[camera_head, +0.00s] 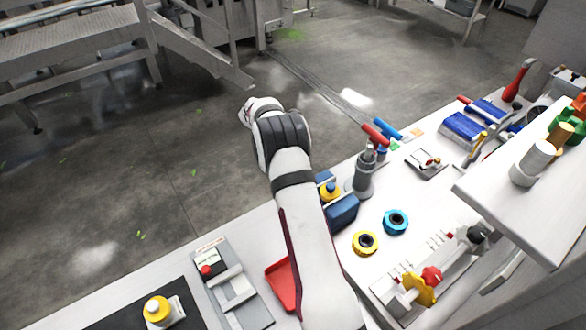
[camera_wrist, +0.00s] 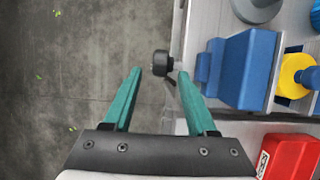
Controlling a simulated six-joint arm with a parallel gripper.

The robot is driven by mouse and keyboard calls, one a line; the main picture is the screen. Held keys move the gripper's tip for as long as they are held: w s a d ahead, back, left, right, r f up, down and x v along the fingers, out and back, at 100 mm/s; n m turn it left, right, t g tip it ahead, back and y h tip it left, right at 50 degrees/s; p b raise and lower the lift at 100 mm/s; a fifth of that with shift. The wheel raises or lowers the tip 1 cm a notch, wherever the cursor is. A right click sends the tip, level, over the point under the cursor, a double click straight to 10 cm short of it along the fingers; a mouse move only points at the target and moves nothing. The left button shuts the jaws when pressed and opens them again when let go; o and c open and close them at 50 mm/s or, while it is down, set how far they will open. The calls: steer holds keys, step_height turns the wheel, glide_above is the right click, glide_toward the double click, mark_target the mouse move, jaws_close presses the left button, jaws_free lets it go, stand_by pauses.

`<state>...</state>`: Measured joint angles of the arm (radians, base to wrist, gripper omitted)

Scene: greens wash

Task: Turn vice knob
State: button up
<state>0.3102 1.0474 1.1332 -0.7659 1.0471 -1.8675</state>
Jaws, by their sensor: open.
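The blue vice (camera_wrist: 247,68) sits at the table's edge in the wrist view. Its black knob (camera_wrist: 162,63) sticks out to the left, over the floor, on a short metal shaft. My gripper (camera_wrist: 159,73) has two teal fingers spread apart. The knob shows between the fingertips, nearer the right one. I cannot tell its depth relative to them, and no grip on it shows. In the head view, part of the blue vice (camera_head: 343,212) shows beside my arm. My arm hides the knob and the gripper's fingers there.
A yellow round part (camera_wrist: 292,76) is right of the vice. A red tray (camera_head: 283,287) lies near my forearm. A grey holder (camera_head: 364,180) with red- and blue-handled tools stands behind the vice. Yellow (camera_head: 365,243) and blue (camera_head: 396,221) rings lie right. Open floor lies beyond the table edge.

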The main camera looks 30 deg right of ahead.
steer(key=shift+x, duration=1.95)
jaws_close()
